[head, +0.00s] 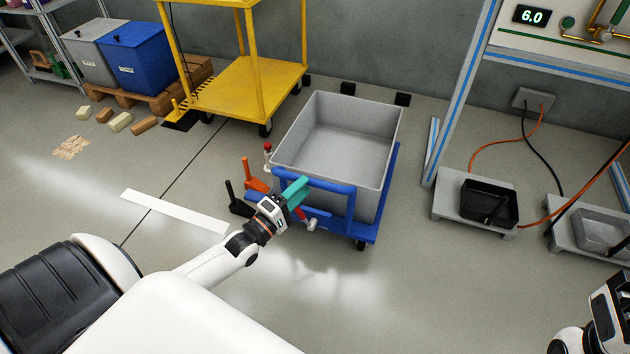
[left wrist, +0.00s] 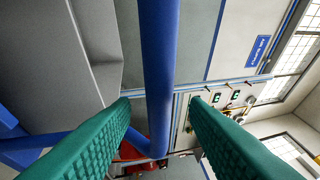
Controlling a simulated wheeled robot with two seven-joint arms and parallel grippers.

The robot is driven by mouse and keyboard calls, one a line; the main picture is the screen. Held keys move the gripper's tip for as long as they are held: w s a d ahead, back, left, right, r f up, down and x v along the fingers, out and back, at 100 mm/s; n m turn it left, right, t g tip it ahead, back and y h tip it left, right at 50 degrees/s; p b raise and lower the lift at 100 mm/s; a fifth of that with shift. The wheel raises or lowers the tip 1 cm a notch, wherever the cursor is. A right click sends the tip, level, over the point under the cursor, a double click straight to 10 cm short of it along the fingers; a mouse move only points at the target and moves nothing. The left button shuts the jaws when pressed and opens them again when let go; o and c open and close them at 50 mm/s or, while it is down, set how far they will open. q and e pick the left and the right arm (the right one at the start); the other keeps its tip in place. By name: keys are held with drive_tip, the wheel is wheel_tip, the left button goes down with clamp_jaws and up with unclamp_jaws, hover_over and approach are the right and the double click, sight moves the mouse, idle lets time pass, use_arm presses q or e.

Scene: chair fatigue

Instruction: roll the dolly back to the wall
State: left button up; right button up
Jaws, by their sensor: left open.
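The blue dolly (head: 388,205) stands on the floor in the middle of the head view, carrying a large grey bin (head: 378,160). Its blue push handle (head: 330,185) faces me. My left gripper (head: 297,191) is at the left part of this handle with its green fingers open. In the left wrist view the handle bar (left wrist: 158,60) runs between the two spread fingers; I cannot tell if either touches it. My right wrist (head: 606,310) shows at the lower right edge; its fingers are out of sight. The grey wall (head: 430,65) is behind the dolly.
Two black blocks (head: 403,99) sit at the wall behind the dolly. A yellow cart (head: 245,85) stands to its left and a blue-edged workbench frame (head: 460,90) to its right. Orange (head: 253,175) and black levers are beside the dolly's left. Front floor is clear.

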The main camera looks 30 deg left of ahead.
use_arm(q)
drive_tip(key=b+x, duration=0.1)
drive_tip(key=x, duration=0.4)
drive_tip(key=shift+w, duration=0.1)
clamp_jaws()
